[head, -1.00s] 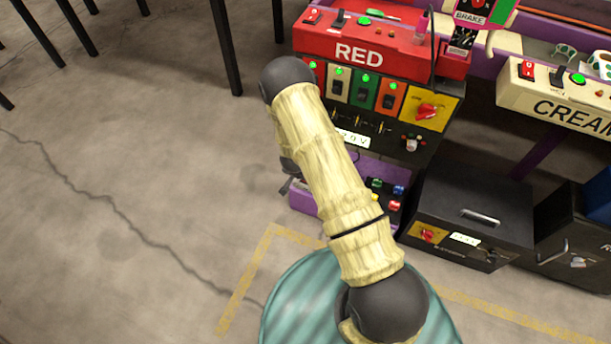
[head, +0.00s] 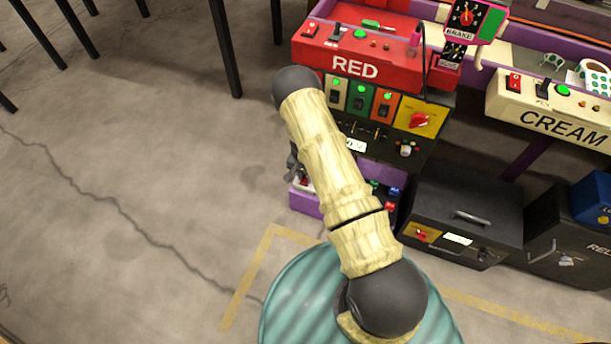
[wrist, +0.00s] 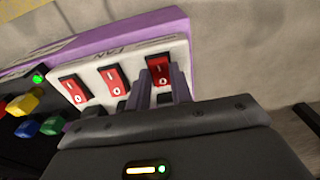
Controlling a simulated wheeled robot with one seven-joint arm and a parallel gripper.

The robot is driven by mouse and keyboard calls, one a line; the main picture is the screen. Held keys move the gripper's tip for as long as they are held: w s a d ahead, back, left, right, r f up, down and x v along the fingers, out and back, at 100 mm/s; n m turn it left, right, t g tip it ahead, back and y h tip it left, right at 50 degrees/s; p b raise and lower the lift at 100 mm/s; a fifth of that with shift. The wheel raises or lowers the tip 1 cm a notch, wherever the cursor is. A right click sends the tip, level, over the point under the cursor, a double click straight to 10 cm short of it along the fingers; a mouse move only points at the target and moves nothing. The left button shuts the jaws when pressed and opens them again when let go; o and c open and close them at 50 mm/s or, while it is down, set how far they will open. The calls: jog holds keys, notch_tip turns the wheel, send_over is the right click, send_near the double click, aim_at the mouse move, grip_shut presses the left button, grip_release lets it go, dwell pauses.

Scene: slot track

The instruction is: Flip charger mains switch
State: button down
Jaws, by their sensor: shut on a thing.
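In the wrist view, a white switch panel (wrist: 133,58) on a purple box holds three red rocker switches marked I and O: a left one (wrist: 74,90), a middle one (wrist: 114,80) and a right one (wrist: 160,69). My gripper (wrist: 160,86) is at the right switch, its fingers shut on it and covering its lower part. The printed label (wrist: 108,51) above the switches is upside down and hard to read. In the head view, the low purple box (head: 306,203) stands under the black panel; my arm hides most of it and the gripper.
A lit green lamp (wrist: 38,78) and several coloured knobs are left of the switches. The red control box (head: 355,68) is above, a black cabinet (head: 466,215) at the right. Open concrete floor (head: 130,160) lies left.

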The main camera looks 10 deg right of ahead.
aim_at(304, 181)
jog(key=c, duration=1.2)
grip_release()
jog(key=shift+s, duration=0.1)
jog(key=shift+c, duration=0.2)
notch_tip(304, 181, up, 12)
jog(key=p, duration=0.4)
jog(key=shift+s+a+p, duration=0.2)
jog(key=shift+s+p, duration=0.1)
jog(key=shift+p, duration=0.1)
jog(key=shift+f, duration=0.1)
